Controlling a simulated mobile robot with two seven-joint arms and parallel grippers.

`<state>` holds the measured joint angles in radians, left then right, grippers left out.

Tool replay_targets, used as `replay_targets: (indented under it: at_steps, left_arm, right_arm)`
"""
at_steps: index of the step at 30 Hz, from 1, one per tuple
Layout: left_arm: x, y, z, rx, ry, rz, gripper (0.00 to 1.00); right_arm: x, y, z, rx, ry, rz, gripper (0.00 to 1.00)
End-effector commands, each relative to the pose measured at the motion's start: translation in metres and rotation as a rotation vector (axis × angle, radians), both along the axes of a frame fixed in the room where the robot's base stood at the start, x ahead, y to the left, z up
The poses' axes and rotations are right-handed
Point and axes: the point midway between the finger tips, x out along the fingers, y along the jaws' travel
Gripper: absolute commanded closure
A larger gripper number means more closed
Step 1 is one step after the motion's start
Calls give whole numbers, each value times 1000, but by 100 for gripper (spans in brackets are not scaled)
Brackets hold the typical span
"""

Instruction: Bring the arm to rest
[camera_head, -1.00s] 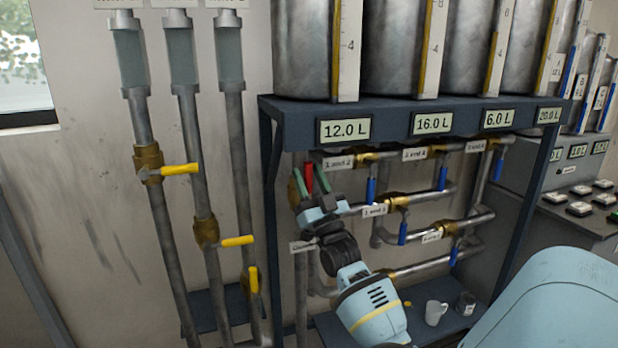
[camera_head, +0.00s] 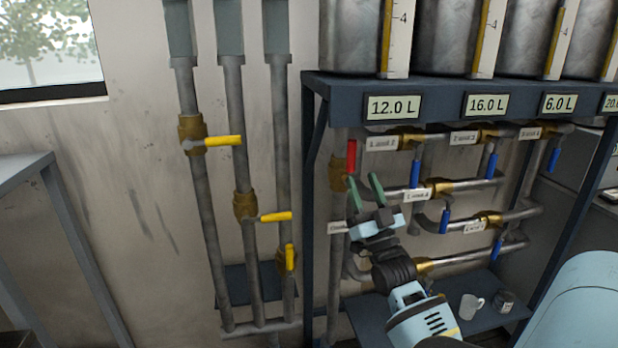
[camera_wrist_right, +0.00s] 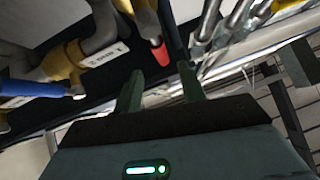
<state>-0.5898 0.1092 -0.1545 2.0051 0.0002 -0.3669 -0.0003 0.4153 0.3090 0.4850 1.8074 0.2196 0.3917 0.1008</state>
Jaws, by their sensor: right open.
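My right gripper (camera_head: 366,192) is in front of the pipework under the tank shelf, its two green fingers apart and nothing between them. In the right wrist view my open fingers (camera_wrist_right: 165,92) point toward the pipes, with a red valve handle (camera_wrist_right: 159,54) a little beyond them. In the head view the red handle (camera_head: 351,156) hangs just above and left of the fingertips; a small gap seems to show, but contact is hard to judge. My left gripper is not in view.
Blue valve handles (camera_head: 414,174) sit on pipes to the right. Yellow handles (camera_head: 223,141) are on vertical pipes at left. A mug (camera_head: 471,306) and a dark can (camera_head: 504,301) stand on the low shelf (camera_head: 375,328). A frame post (camera_head: 315,240) is left of my gripper.

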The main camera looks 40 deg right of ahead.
Motion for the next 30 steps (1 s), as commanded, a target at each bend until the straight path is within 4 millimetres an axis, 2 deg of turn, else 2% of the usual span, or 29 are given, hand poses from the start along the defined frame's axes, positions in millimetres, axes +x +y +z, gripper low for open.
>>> replay_targets:
  at_steps: [7,11,14,16,20,24,26,30]
  left_arm:
    - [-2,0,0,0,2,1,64]
    - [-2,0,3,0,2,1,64]
    - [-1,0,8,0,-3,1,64]
    - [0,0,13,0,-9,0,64]
    - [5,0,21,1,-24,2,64]
    - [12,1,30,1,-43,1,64]
    - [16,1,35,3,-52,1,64]
    - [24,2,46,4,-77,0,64]
  right_arm:
    - [1,1,-1,0,5,1,59]
    - [5,13,-23,9,80,22,59]
    - [9,37,-63,21,217,58,59]
    - [7,59,-100,31,338,90,59]
    - [-10,104,-171,51,569,151,59]
    - [-46,153,-239,71,804,215,59]
    - [-66,174,-266,81,900,242,59]
    - [-122,223,-320,102,1116,306,59]
